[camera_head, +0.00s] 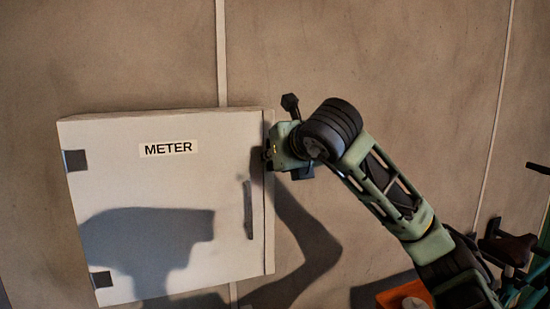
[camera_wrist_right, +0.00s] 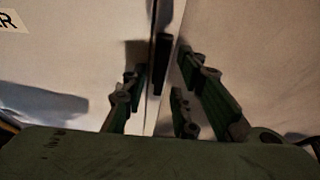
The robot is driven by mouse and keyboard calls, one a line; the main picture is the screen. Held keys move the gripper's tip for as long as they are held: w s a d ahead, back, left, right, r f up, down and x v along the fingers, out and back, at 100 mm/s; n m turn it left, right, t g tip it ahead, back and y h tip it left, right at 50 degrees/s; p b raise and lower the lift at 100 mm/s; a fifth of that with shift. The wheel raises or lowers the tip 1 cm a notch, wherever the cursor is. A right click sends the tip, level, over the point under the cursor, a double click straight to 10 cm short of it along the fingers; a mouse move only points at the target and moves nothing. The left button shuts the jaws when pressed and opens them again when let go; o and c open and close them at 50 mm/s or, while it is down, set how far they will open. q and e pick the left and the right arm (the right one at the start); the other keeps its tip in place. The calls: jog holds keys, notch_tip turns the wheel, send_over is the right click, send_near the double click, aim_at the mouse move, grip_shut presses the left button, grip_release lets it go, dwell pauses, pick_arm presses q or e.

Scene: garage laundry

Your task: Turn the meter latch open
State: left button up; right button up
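The meter box (camera_head: 145,190) is a pale cabinet on the wall, labelled METER, with its door shut. Dark hinges are on its left side and a dark vertical bar (camera_head: 248,210) is near its right edge. My right gripper (camera_head: 268,153) is at the box's upper right edge. In the right wrist view my right gripper (camera_wrist_right: 161,68) has its fingers spread apart, one each side of the box edge. A small dark piece, probably the latch (camera_wrist_right: 162,50), shows between the fingertips; I cannot tell whether they touch it. In the head view the gripper hides this spot. My left gripper is not in view.
The wall around the box is bare apart from thin vertical pipes (camera_head: 221,50). An orange object (camera_head: 392,297) with a pale round top is at the lower right. Dark and green items (camera_head: 520,250) are at the right edge. Arm shadows fall across the door and wall.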

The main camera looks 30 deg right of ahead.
jog(key=v, duration=1.1)
jog(key=shift+s+a, duration=0.2)
